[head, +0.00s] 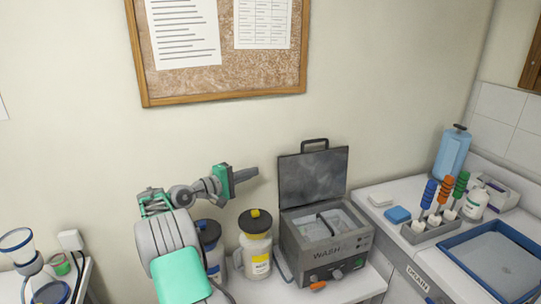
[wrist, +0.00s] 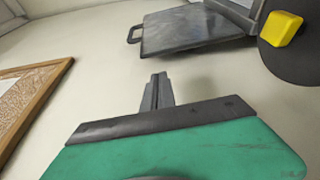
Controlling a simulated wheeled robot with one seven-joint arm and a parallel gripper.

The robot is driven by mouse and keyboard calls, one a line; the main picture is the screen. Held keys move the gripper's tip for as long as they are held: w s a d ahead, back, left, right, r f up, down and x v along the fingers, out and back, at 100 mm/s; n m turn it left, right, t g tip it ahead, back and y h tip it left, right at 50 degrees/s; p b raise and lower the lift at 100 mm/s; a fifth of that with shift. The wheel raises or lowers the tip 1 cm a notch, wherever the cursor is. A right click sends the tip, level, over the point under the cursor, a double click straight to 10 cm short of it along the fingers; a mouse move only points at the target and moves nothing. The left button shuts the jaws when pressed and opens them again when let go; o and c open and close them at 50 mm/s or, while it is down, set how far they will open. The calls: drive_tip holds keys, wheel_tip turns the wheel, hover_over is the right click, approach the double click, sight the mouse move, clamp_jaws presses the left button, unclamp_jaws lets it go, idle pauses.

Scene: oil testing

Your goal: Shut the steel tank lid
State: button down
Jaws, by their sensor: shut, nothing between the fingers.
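The steel tank (head: 327,246), marked WASH, stands on the white counter with its open top facing up. Its grey lid (head: 313,176) stands upright along the back edge, open, with a black handle at the top. In the wrist view the lid (wrist: 190,30) shows at the top, apart from my fingers. My gripper (head: 250,174) is in the air to the left of the lid, above the yellow-capped jar, pointing right. Its fingers, also in the wrist view (wrist: 158,82), are together with nothing between them.
A white jar with a black lid and yellow knob (head: 255,245) stands left of the tank, with a blue jar (head: 211,247) beside it. A rack of pipettes (head: 429,229), a blue tray (head: 492,262) and a blue bottle (head: 452,154) are at right. A corkboard (head: 225,85) hangs behind.

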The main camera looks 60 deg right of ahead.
sight(271, 167)
drive_tip(key=p+x, duration=0.4)
drive_tip(key=x, duration=0.4)
drive_tip(key=shift+s+d+f, duration=0.1)
drive_tip(key=shift+s, duration=0.05)
